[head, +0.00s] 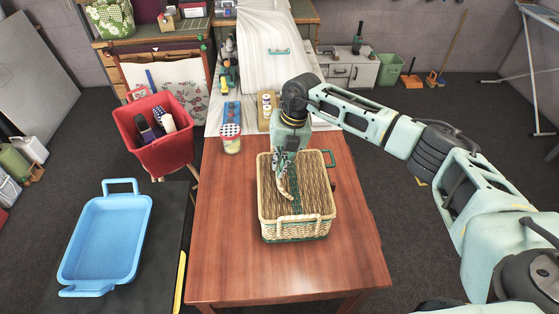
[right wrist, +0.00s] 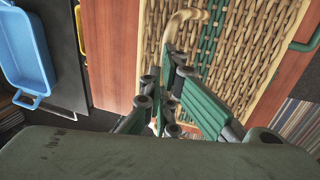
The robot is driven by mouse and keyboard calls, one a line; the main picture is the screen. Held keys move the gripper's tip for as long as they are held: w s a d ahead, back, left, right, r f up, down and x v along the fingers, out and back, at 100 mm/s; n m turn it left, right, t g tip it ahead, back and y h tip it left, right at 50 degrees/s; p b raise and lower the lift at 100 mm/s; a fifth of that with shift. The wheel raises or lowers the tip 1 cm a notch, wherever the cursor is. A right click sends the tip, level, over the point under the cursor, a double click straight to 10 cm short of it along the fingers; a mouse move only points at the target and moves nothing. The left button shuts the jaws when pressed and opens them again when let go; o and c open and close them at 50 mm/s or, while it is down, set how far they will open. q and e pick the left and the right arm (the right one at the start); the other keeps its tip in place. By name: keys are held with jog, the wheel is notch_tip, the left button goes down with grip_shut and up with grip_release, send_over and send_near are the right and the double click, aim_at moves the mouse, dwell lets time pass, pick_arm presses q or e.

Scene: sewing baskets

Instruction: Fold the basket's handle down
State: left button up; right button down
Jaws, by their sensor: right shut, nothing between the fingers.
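The wicker basket (head: 297,226) stands on the wooden table, its woven lid (head: 315,185) closed and crossed by a green stripe. It also fills the upper part of the right wrist view (right wrist: 250,60). A pale, curved handle (head: 291,191) shows over the lid, partly hidden by my right gripper; its curved end shows in the right wrist view (right wrist: 183,16). My right gripper (head: 283,177) points down over the lid, shut and empty, right beside the handle. I cannot tell whether they touch. My left gripper is not in view.
The wooden table (head: 222,230) is clear left and in front of the basket. A jar (head: 231,140) stands at its back left. A red bin (head: 165,152) and a blue tray (head: 143,232) are to the left. Green loops (head: 329,158) stick out at the basket's right.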

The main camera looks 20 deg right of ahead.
jog(key=shift+w+a+f+h, duration=0.15)
jog(key=shift+a+f+h, duration=0.1)
jog(key=shift+a+h, duration=0.2)
jog(key=shift+w+a+f+g+h+b, duration=0.15)
jog(key=shift+a+f+g+h+b, duration=0.1)
jog(key=shift+f+g+h+b, duration=0.4)
jog(key=a+f+b, duration=0.1)
jog(key=b, duration=0.2)
jog(key=shift+w+a+f+t, duration=0.15)
jog(key=shift+w+a+t, duration=0.05)
jog(key=shift+t, duration=0.05)
jog(key=shift+w+a+f+b, duration=0.1)
jog(key=shift+a+f+b, duration=0.3)
jog(key=shift+b, duration=0.35)
jog(key=shift+r, duration=0.1)
jog(key=shift+d, duration=0.1)
jog(key=shift+s+d, duration=0.25)
jog(key=shift+d, duration=0.45)
jog(key=shift+p, duration=0.3)
